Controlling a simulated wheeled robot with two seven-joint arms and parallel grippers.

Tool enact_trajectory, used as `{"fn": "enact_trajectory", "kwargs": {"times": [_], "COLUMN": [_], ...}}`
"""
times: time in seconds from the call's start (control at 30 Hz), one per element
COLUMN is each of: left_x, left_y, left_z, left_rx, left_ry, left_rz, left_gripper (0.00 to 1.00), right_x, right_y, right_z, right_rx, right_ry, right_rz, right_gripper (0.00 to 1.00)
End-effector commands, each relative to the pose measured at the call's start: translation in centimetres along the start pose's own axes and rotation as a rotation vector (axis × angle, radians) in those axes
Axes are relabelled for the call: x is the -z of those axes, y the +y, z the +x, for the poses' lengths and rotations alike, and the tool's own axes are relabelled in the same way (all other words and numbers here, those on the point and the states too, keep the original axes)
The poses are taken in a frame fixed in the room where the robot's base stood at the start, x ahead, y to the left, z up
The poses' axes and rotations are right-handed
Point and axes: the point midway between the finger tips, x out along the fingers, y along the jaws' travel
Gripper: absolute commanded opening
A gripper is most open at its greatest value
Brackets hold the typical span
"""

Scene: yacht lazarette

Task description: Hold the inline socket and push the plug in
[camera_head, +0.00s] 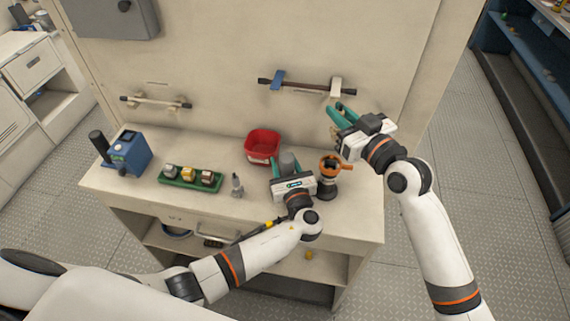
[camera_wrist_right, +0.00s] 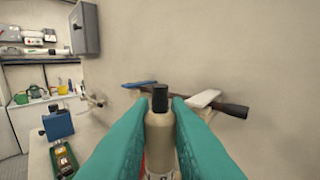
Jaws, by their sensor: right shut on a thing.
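My right gripper (camera_head: 338,113) is raised near the back panel at the right. In the right wrist view its teal fingers (camera_wrist_right: 160,125) are shut on a beige cylinder with a black tip (camera_wrist_right: 160,128). I cannot tell whether this is the plug or the socket. My left gripper (camera_head: 287,166) is low over the bench, with a grey cylinder (camera_head: 288,160) between or just behind its teal fingers. I cannot tell whether it grips it. An orange ring on a dark stand (camera_head: 329,164) is right of it. A small grey upright piece (camera_head: 237,186) stands to the left.
A red bin (camera_head: 263,147) stands at the back of the bench. A green tray (camera_head: 191,178) with small blocks and a blue device (camera_head: 130,150) are at the left. A dark rail (camera_head: 305,85) on the panel is close to my right gripper. The front bench edge is under my left arm.

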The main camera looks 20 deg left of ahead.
Motion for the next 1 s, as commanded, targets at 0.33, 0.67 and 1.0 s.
{"fn": "enact_trajectory", "kwargs": {"times": [0.33,0.67,1.0], "left_x": [0.0,0.0,0.0], "left_y": [0.0,0.0,0.0], "left_z": [0.0,-0.1,-0.1], "left_rx": [0.0,0.0,-0.001], "left_ry": [0.0,0.0,-0.001], "left_rz": [0.0,0.0,0.0], "left_gripper": [0.03,0.03,0.03], "right_x": [0.0,0.5,2.3], "right_y": [0.0,0.2,0.5], "right_z": [0.0,0.2,0.6], "right_rx": [0.0,0.032,0.252], "right_ry": [-0.001,0.005,0.016], "right_rz": [0.0,0.001,0.008], "right_gripper": [0.0,0.0,0.0]}}
